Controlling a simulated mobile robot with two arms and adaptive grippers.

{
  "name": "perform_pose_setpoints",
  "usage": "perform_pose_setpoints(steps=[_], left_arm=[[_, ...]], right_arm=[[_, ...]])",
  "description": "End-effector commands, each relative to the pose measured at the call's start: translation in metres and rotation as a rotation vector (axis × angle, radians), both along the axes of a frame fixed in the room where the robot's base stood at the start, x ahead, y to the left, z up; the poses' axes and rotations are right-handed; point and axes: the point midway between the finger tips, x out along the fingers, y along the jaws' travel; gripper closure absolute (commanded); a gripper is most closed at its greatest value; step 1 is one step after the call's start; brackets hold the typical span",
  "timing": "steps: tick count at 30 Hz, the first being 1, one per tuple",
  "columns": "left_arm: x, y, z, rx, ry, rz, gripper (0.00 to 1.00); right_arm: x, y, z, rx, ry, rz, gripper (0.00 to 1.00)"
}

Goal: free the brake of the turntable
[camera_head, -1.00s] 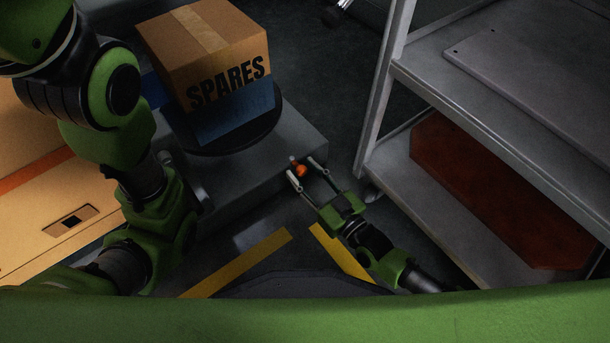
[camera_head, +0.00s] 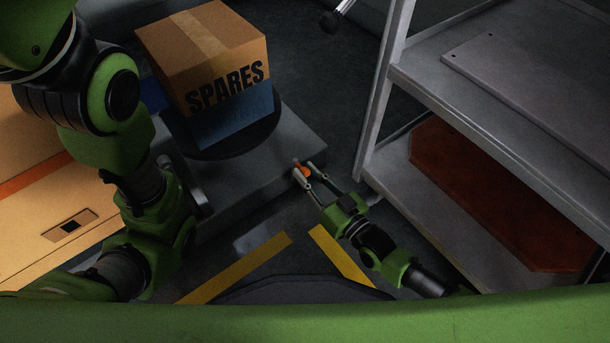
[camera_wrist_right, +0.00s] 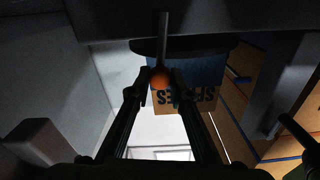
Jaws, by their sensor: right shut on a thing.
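The turntable (camera_head: 258,138) is a dark round disc on a grey plinth (camera_head: 308,140). Its brake shows as an orange knob (camera_head: 303,171) at the plinth's near right corner. In the right wrist view the orange knob (camera_wrist_right: 159,79) sits on a grey lever (camera_wrist_right: 165,40), between the fingers. My right gripper (camera_head: 304,172) is shut on the orange knob. My left arm comes in from the left; its gripper does not show clearly in any view.
A grey shelf unit (camera_head: 400,190) with a rust-red panel (camera_head: 480,205) stands at right. Yellow stripes (camera_head: 240,265) mark the floor.

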Motion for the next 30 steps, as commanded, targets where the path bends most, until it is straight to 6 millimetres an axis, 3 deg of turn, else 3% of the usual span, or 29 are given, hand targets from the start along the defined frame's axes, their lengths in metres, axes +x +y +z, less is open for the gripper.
perform_pose_setpoints(steps=[15,30], left_arm=[[0.0,0.0,-0.008,0.0,0.001,0.001,0.6],[0.001,0.0,-0.012,0.0,0.002,0.001,0.6]], right_arm=[[0.015,-0.022,-0.011,0.288,0.212,-0.001,1.0],[0.019,-0.028,-0.016,0.373,0.276,-0.001,1.0]])
